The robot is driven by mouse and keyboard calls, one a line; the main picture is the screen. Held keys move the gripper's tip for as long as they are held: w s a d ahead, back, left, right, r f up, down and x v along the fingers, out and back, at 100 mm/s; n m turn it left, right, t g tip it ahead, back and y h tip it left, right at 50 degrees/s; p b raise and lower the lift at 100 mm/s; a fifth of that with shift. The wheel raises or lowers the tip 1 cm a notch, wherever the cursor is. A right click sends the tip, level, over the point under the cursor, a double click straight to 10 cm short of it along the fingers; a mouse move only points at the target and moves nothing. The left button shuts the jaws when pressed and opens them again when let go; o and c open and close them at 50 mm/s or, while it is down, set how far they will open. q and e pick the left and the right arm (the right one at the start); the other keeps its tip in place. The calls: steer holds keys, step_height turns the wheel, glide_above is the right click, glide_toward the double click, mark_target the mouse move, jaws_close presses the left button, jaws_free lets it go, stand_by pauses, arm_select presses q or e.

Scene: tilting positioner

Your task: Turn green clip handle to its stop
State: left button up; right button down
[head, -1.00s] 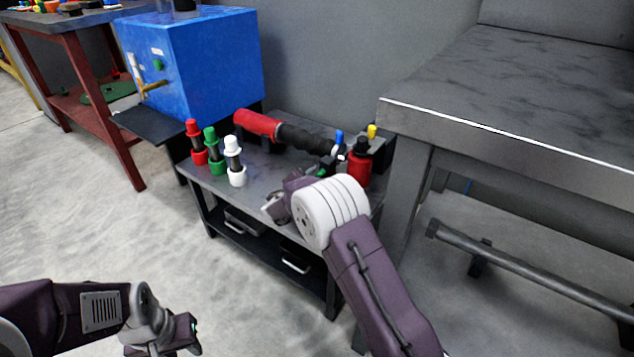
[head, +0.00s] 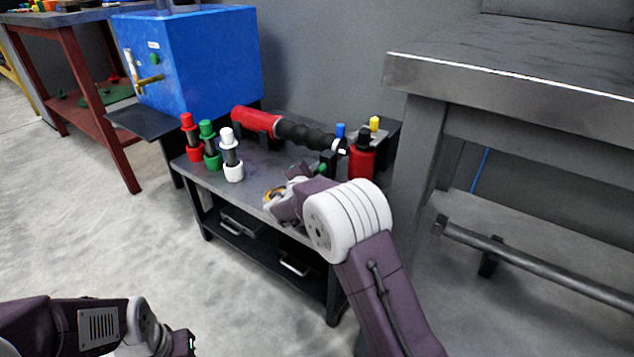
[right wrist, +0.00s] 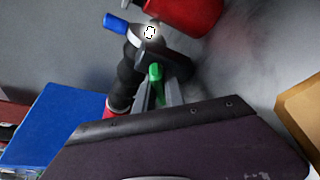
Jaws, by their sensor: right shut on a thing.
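The green clip handle (head: 322,168) stands at the front of a dark clamp under the black ribbed end of a red and black tool (head: 257,122). In the right wrist view the green handle (right wrist: 155,73) shows between two grey fingers. My right gripper (right wrist: 158,90) is shut on it. In the head view my right gripper (head: 306,171) is at the clamp, and my wrist hides part of the contact. My left gripper (head: 184,342) is low at the left, partly cut off by the frame edge, away from the bench.
The small grey bench (head: 207,182) carries red, green and white capped posts at its left. A red bottle with a black top (head: 361,158) is close right of the clamp, near blue (head: 340,130) and yellow (head: 374,123) knobs. A blue box (head: 200,65) stands behind left; a large table (head: 520,90) is at right.

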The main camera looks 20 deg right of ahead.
steer(key=c, duration=1.4)
jaws_free()
steer(key=shift+c, duration=0.2)
steer(key=shift+s+a+r+p, duration=0.2)
steer(key=shift+s+p, duration=0.05)
steer(key=shift+p, duration=0.15)
steer(key=p+v, duration=0.4)
steer(key=v, duration=0.4)
steer(key=shift+w, duration=0.1)
steer(key=shift+s+a+f, duration=0.1)
steer(key=shift+s+a, duration=0.05)
steer(key=shift+s, duration=0.15)
